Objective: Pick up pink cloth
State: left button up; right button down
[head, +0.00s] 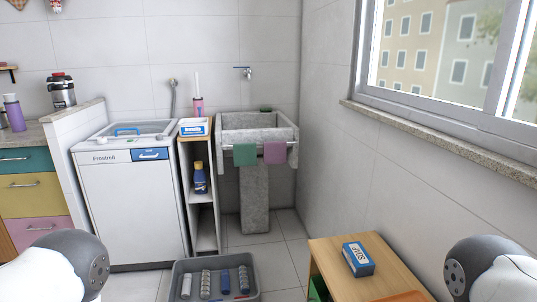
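The pink cloth (275,153) hangs over a bar on the front of the grey stone sink (291,134), towards its right side. A green cloth (245,154) hangs on the same bar just left of it. My two arms show only as rounded white and grey links at the lower left and lower right corners. Neither gripper is in view. Both arm links are well apart from the cloth, nearer to me.
A washing machine (133,205) and a narrow shelf (206,240) stand left of the sink. A grey crate (255,280) with several cylinders lies on the floor in front. A wooden table (330,250) bearing a blue box (358,259) is at lower right. Bare floor lies before the sink.

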aim_at(274, 152)
jog(key=i+j+u, duration=0.1)
jog(key=i+u, duration=0.3)
jog(key=i, duration=0.35)
jog(key=i+l+u, duration=0.1)
jog(key=i+u, duration=0.25)
jog(key=i, duration=0.4)
